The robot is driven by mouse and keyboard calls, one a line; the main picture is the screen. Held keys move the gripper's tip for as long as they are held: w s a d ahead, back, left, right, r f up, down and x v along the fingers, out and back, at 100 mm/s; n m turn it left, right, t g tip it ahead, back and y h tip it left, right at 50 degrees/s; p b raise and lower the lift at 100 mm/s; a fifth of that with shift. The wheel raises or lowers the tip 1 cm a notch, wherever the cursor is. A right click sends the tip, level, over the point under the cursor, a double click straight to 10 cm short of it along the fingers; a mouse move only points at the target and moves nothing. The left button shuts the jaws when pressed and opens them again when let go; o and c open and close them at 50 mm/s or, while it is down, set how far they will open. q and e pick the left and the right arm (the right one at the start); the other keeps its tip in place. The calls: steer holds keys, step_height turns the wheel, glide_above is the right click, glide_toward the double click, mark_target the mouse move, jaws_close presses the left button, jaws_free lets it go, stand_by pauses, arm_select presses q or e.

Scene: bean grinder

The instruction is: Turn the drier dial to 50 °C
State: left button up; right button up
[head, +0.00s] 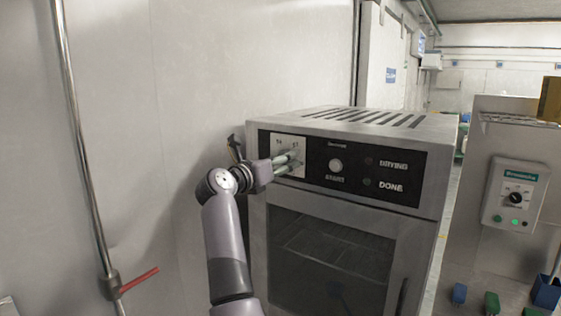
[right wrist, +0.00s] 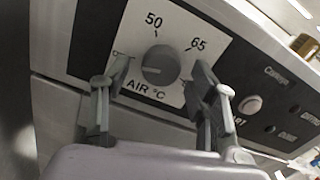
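The drier (head: 335,215) is a metal cabinet with a black control panel and a glass door. Its round grey dial (right wrist: 162,62) sits on a white plate marked 50, 65 and AIR °C. The dial's pale mark points left, away from the 50 at its top; the left finger partly covers the left marking. My right gripper (head: 291,162) is at the panel's left end and hides the dial in the head view. In the right wrist view, its open fingers (right wrist: 162,70) stand on either side of the dial, with visible gaps. My left gripper is not in view.
Right of the dial are a round white button (head: 336,165) and the DRYING and DONE indicators. A wall (head: 180,90) stands close on the left, with a pipe and red lever (head: 139,281). Another machine with a control box (head: 515,195) stands at right.

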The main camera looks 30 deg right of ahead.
steer(key=shift+c, duration=1.2)
steer(key=c, duration=0.9)
steer(key=shift+w+m+b, duration=0.15)
steer(key=shift+m+b, duration=2.9)
steer(key=shift+m, duration=0.35)
steer(key=shift+w+m+b, duration=0.1)
steer(key=shift+m+b, duration=2.95)
steer(key=shift+m, duration=0.35)
